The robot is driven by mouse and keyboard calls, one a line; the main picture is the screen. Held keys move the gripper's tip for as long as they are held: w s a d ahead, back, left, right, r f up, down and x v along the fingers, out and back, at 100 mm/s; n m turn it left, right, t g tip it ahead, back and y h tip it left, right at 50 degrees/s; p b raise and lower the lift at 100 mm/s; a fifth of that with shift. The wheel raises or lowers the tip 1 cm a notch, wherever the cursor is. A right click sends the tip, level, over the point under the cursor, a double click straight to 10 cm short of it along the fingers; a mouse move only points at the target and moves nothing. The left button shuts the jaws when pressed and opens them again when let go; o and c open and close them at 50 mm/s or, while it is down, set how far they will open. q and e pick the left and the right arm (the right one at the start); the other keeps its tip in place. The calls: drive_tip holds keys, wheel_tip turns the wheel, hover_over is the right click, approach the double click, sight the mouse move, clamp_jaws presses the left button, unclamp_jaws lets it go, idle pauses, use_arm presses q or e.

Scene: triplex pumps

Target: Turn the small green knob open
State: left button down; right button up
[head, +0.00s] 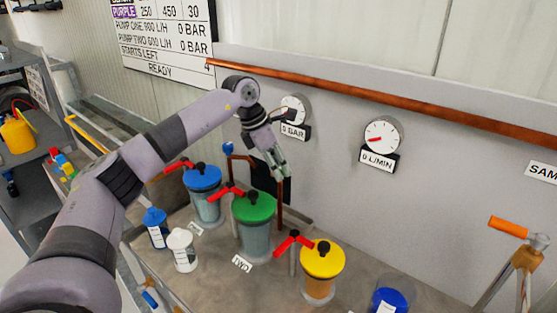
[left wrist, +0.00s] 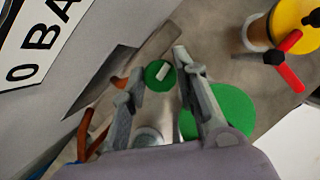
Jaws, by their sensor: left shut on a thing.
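The small green knob (left wrist: 160,74) is a round disc with a pale bar across its face, seen in the left wrist view. My left gripper (left wrist: 158,82) has one finger on each side of it and is shut on it. In the head view my left gripper (head: 280,166) points down near the wall, behind the large green-lidded pump (head: 254,207). The knob cannot be made out clearly there. The large green lid (left wrist: 222,112) lies partly behind the right finger in the left wrist view. My right gripper is not in view.
A blue-lidded pump (head: 202,180) and a yellow-lidded pump (head: 322,260) flank the green one, with red handles close by. Two gauges, one (head: 382,138) reading 0 L/MIN, and a copper pipe (head: 400,105) are on the wall. Small bottles (head: 182,252) stand at the front left.

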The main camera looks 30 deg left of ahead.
use_arm(q)
drive_tip(key=shift+m+g+p, duration=0.3)
drive_tip(key=shift+m+p, duration=0.2)
drive_tip(key=shift+m, duration=0.4)
drive_tip(key=shift+h, duration=0.3)
drive_tip(key=c, duration=1.3)
unclamp_jaws()
drive_tip(key=v, duration=1.2)
drive_tip(key=shift+w, duration=0.15)
drive_tip(key=shift+d+r, duration=0.1)
drive_tip(key=shift+r, duration=0.05)
